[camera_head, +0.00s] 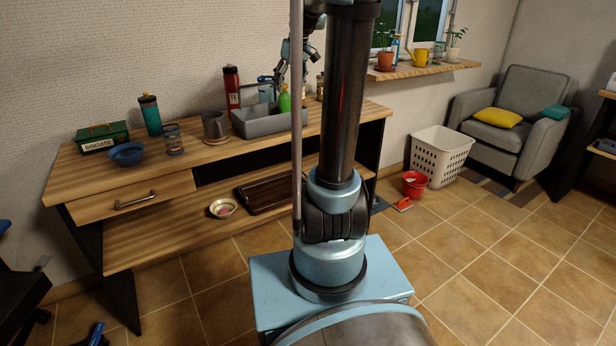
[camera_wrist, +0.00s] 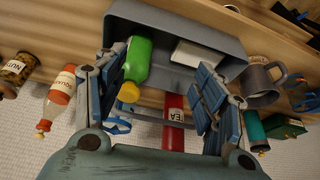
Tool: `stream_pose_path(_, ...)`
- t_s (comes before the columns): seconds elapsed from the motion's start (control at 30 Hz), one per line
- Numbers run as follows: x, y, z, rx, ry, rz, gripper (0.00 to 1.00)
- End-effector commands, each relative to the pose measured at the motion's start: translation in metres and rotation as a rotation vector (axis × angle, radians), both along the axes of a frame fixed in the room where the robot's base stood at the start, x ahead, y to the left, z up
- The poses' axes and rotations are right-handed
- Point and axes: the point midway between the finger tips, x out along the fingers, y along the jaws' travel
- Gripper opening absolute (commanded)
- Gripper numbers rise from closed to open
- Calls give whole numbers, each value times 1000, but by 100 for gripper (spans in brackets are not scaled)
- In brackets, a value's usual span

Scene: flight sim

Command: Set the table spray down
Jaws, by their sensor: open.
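Whether the left finger touches the bottle is unclear.
A red tea canister (camera_wrist: 173,110), a vinegar bottle (camera_wrist: 60,95) and a nuts jar (camera_wrist: 16,68) stand near the gripper. A grey mug (camera_head: 215,125) stands left of the bin. A blue-and-white bottle (camera_head: 395,47) stands on the windowsill. The table's front left has free room.

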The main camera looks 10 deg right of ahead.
Motion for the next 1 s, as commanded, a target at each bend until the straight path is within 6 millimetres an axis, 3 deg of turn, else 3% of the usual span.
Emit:
stream_pose_path(0.1, -49, 7, -13, -3, 24, -40, 64)
stream_pose_path(0.5, -193, 18, -77, -20, 91, -183, 64)
stream_pose_path(0.8, -289, 18, -146, -38, 132, -296, 64)
stream_pose_path(1.0, -334, 15, -189, -49, 150, -359, 64)
